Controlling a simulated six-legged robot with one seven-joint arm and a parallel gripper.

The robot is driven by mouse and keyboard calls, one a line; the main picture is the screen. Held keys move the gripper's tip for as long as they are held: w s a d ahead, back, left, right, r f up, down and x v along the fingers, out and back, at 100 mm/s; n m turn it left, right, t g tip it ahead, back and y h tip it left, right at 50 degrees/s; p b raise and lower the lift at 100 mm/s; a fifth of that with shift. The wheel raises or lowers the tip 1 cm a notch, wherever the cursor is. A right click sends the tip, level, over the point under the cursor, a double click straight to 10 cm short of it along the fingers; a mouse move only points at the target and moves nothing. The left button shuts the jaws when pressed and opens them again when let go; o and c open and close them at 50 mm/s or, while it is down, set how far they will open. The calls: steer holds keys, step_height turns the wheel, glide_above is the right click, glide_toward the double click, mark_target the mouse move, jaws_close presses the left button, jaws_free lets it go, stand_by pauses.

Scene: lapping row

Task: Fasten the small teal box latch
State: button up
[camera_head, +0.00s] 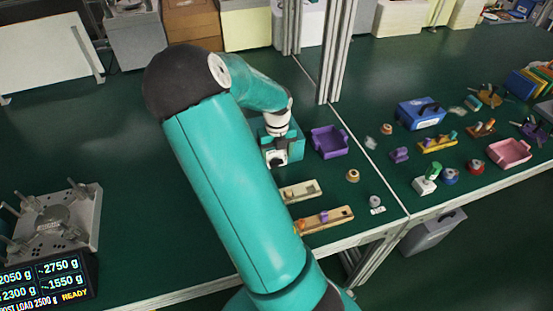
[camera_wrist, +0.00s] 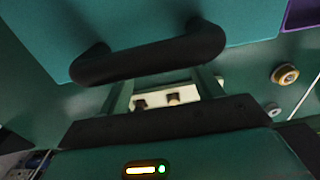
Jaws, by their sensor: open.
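The small teal box (camera_head: 296,146) stands on the green table, partly hidden behind my gripper and arm. In the wrist view the teal box (camera_wrist: 140,22) fills the top, with a black handle (camera_wrist: 150,57) across its near side. My gripper (camera_head: 277,143) is right at the box in the head view. In the wrist view my gripper (camera_wrist: 163,84) is open, with its two fingers apart and reaching up towards the handle. Nothing is seen between them but the background. Whether the fingers touch the handle, I cannot tell. I cannot make out the latch or its state.
A purple tray (camera_head: 328,142) stands just right of the box. A cream block (camera_head: 300,191) and a wooden block (camera_head: 324,220) lie nearer. A blue box (camera_head: 420,113) and several small parts lie farther right. A metal post (camera_head: 333,50) stands behind.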

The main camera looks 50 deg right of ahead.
mark_target(276, 162)
steer(key=shift+f, duration=1.5)
steer(key=c, duration=1)
steer(key=shift+w+a+f+g+h, duration=0.1)
steer(key=shift+a+g+h, duration=0.3)
steer(key=shift+h, duration=0.5)
steer(key=shift+d+g+h, duration=0.1)
steer(key=shift+g+h, duration=0.2)
steer(key=shift+h, duration=0.1)
